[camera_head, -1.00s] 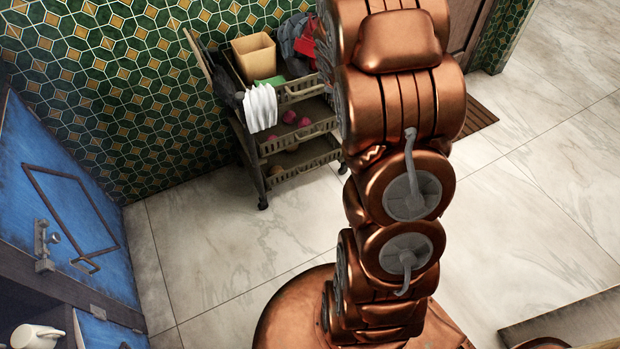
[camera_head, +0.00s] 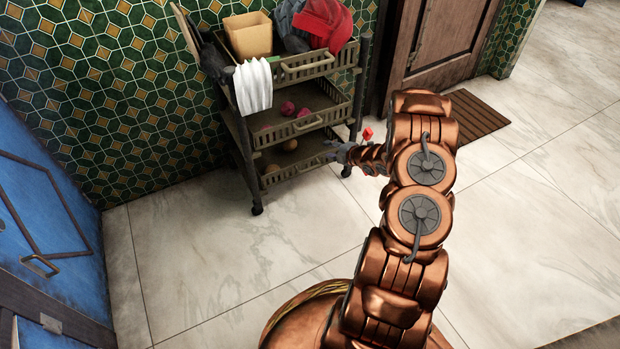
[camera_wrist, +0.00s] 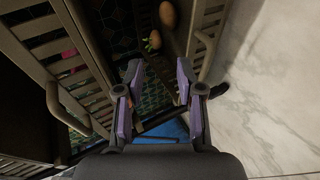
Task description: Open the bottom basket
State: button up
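The bottom basket (camera_head: 300,167) is the lowest slatted tier of a dark cart by the tiled wall. Brown round vegetables lie in it. In the wrist view its slatted front (camera_wrist: 212,28) runs down the right side, with a bar handle (camera_wrist: 207,48) on it. My gripper (camera_head: 338,150) is low at the right end of the cart's front, near the bottom basket. In the wrist view my gripper (camera_wrist: 160,72) is open with nothing between its fingers. The right finger is close to the bottom basket's front; I cannot tell whether they touch.
The middle basket (camera_head: 303,126) holds pink items; its handle (camera_wrist: 66,110) shows at left in the wrist view. The top basket (camera_head: 308,67) holds a tan box, a white cloth and a red item. Marble floor (camera_head: 215,250) in front is clear. A brown mat (camera_head: 478,117) lies by the door.

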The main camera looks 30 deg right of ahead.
aim_at(310, 168)
jog(key=s+a+f+n+t+y+b, duration=0.2)
jog(key=s+a+f+y+b, duration=0.15)
jog(key=f, duration=0.45)
jog(key=shift+t+h, duration=0.25)
jog(key=shift+t, duration=0.15)
jog(key=shift+f+b+x, duration=0.2)
jog(key=shift+b+x, duration=0.7)
jog(key=shift+x, duration=1.2)
jog(key=shift+f+b+x, duration=0.2)
jog(key=shift+b+x, duration=0.7)
jog(key=shift+x, duration=1.2)
jog(key=shift+s, duration=0.1)
grip_shut()
